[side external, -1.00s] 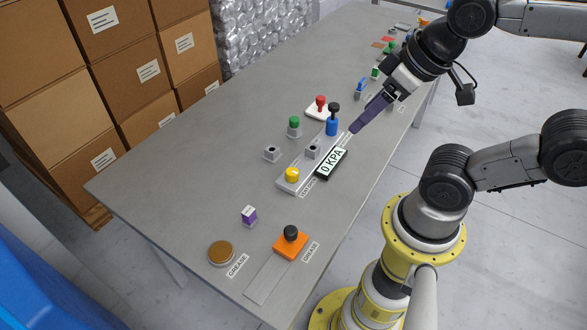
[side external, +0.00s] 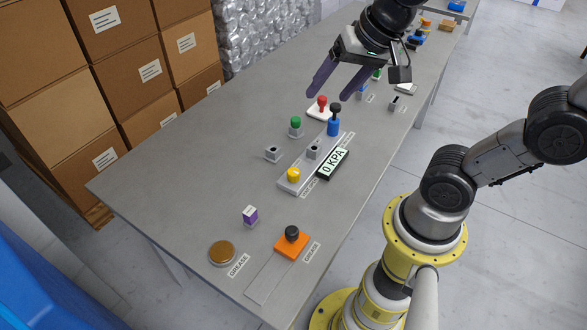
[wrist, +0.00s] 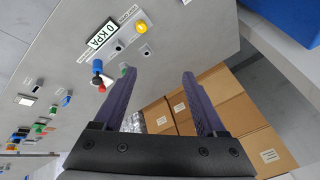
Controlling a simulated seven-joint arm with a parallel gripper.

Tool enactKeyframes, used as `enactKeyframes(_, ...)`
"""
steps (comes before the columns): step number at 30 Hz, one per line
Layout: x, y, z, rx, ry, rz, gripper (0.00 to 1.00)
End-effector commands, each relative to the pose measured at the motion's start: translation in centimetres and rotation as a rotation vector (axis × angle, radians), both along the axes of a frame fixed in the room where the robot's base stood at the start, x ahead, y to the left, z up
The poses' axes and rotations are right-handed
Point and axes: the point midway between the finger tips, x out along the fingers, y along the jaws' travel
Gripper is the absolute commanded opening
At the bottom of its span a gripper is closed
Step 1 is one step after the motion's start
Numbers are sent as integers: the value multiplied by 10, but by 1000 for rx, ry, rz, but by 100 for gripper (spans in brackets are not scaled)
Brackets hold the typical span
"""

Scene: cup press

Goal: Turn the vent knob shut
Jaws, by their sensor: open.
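The press stands on the grey table: a grey plate (side external: 283,185) with a yellow knob (side external: 293,174), a small grey socket block (side external: 313,151) and a blue cylinder (side external: 333,127) with a black top. A display (side external: 332,164) reading 0 KPA lies beside it; it also shows in the wrist view (wrist: 101,35). Behind are a red knob (side external: 322,102) on a white base and a green knob (side external: 295,123) on a grey block. My gripper (side external: 326,97) is open and empty above the far side of the press.
An orange block (side external: 291,245) with a black knob, a round brown-topped tin (side external: 222,252) and a purple-and-white block (side external: 250,215) stand nearer. More coloured parts line the table's far end. Stacked cartons (side external: 140,65) stand beyond the left edge. The table's left part is clear.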

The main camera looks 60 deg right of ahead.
Motion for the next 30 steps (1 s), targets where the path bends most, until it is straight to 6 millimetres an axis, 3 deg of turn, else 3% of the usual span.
enactKeyframes(6,63,-12,-38,122,137,-301,74)
enactKeyframes(13,107,-28,-106,168,299,-518,74)
enactKeyframes(19,113,-37,-156,155,425,-556,74)
enactKeyframes(30,108,-40,-195,149,471,-567,74)
